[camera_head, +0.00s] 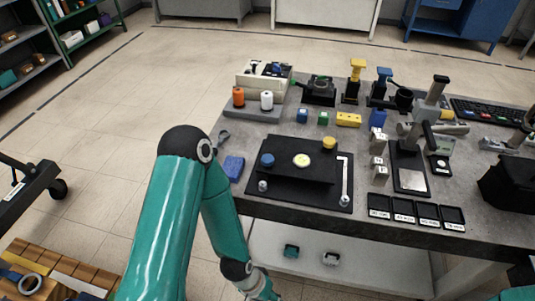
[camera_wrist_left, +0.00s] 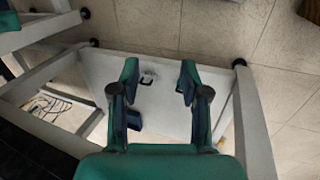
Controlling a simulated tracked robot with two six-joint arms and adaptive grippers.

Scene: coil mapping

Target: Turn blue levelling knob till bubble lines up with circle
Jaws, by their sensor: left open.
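The blue levelling knob (camera_head: 267,160) sits on the left of a black levelling plate (camera_head: 290,174) on the workbench. A round pale yellow bubble level (camera_head: 302,160) is at the plate's middle; the bubble and circle are too small to tell apart. A yellow knob (camera_head: 329,142) is at the plate's back right. My left gripper (camera_head: 264,291) is low in front of the bench, well apart from the blue knob. In the left wrist view my left gripper (camera_wrist_left: 158,80) is open and empty, with a white lower shelf beyond it. My right gripper is not in view.
The bench (camera_head: 232,131) holds a blue block (camera_head: 233,167), orange (camera_head: 238,97) and white spools, stands and black trays (camera_head: 453,217). Two small items lie on the lower shelf (camera_head: 370,268). A wooden pallet (camera_head: 60,278) is at lower left. Floor left of the bench is open.

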